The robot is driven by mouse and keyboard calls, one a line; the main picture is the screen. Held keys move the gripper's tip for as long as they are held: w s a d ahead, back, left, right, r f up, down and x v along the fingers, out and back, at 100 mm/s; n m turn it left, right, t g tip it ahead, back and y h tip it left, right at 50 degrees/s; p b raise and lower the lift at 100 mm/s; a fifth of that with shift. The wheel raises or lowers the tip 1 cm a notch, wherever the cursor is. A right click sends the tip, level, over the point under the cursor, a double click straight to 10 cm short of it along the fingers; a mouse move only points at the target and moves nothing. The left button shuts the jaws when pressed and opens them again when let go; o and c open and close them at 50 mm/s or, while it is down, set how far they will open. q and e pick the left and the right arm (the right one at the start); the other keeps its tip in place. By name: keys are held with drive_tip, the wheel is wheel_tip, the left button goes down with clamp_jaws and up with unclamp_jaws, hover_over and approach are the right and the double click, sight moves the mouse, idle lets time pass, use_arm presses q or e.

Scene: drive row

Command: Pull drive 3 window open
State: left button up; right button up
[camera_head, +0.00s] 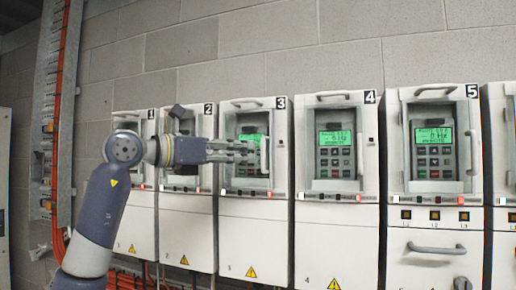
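Drive 3 (252,236) is a white cabinet in the row, with a black "3" label at its top right. Its window (252,128) has a frame around a green lit display and a keypad, partly hidden behind my gripper. A pale upright handle (264,157) shows at the window's right side. My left gripper (254,151) reaches in from the left across drive 2, its fingertips at the handle. I cannot tell whether they touch or grip it. The window looks closed or nearly so. My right gripper is not clearly in view.
Drives 1 (143,222), 2 (187,232), 4 (337,240) and 5 (435,215) stand close on both sides. Drive 5 has a lower handle (436,248) that sticks out. A cable tray (45,110) with orange cables runs up the block wall at left.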

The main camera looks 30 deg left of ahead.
sight(257, 153)
use_arm(q)
drive_tip(key=p+x, duration=0.1)
drive_tip(key=x, duration=0.3)
drive_tip(key=shift+w+d+r, duration=0.1)
drive_tip(key=shift+w, duration=0.1)
drive_tip(key=shift+w+d+p, duration=0.15)
drive_tip(key=shift+w+p, duration=0.2)
drive_tip(key=shift+w, duration=0.2)
clamp_jaws()
